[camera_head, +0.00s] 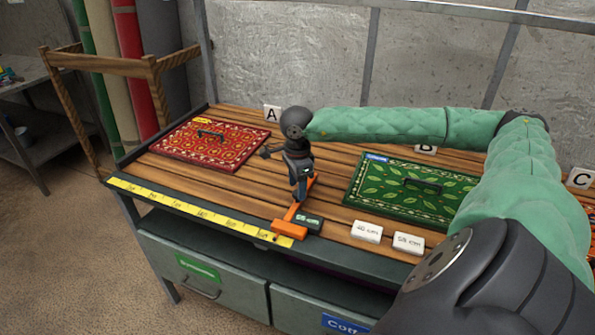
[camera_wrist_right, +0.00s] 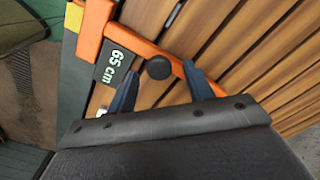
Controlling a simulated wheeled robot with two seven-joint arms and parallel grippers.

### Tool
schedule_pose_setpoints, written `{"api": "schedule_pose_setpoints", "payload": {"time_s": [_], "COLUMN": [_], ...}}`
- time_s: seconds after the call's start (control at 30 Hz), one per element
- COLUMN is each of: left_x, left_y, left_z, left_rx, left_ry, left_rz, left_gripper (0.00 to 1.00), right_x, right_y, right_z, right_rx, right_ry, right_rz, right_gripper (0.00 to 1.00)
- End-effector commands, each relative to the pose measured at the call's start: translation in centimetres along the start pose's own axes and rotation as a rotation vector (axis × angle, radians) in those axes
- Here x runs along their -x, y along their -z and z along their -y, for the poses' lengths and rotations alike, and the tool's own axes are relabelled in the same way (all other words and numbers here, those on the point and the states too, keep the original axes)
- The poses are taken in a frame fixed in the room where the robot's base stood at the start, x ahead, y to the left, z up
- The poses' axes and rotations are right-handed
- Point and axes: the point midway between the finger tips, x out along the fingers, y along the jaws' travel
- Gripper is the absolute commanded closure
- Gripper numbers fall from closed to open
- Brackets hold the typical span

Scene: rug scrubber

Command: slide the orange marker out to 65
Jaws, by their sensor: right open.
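The orange marker (camera_head: 290,229) sits at the right end of the yellow measuring strip (camera_head: 200,212) on the bench's front edge. Its orange arm runs back over the slats. A dark plate reading 65 cm (camera_wrist_right: 115,63) lies beside the marker and also shows in the head view (camera_head: 308,222). A round black knob (camera_wrist_right: 158,67) is by the orange arm. My right gripper (camera_wrist_right: 161,72) is open, one finger on each side of the knob; contact cannot be told. In the head view the right gripper (camera_head: 302,194) points down over the orange arm. My left gripper is out of view.
A red patterned rug (camera_head: 210,144) lies left and a green leafy rug (camera_head: 412,190) right, both with handles. White blocks reading 45 cm (camera_head: 367,231) and 55 cm (camera_head: 408,243) stand near the front edge. Bare slats (camera_head: 225,185) lie left of my gripper.

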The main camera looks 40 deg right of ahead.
Motion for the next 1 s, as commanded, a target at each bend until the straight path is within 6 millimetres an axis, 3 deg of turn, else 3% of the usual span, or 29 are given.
{"api": "schedule_pose_setpoints", "payload": {"time_s": [0.03,0.23,0.5,1.0], "left_x": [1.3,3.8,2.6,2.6], "left_y": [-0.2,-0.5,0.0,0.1], "left_z": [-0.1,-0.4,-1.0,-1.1], "left_rx": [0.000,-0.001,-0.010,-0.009], "left_ry": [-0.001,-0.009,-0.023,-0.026], "left_rz": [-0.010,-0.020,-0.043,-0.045], "left_gripper": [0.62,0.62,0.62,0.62], "right_x": [0.6,3.6,6.0,6.2], "right_y": [0.0,0.1,0.1,0.1], "right_z": [0.1,0.0,0.0,0.0], "right_rx": [0.000,0.000,0.000,0.000], "right_ry": [0.003,0.003,0.000,0.000], "right_rz": [-0.001,0.000,-0.002,-0.001], "right_gripper": [0.48,0.48,0.48,0.48]}}
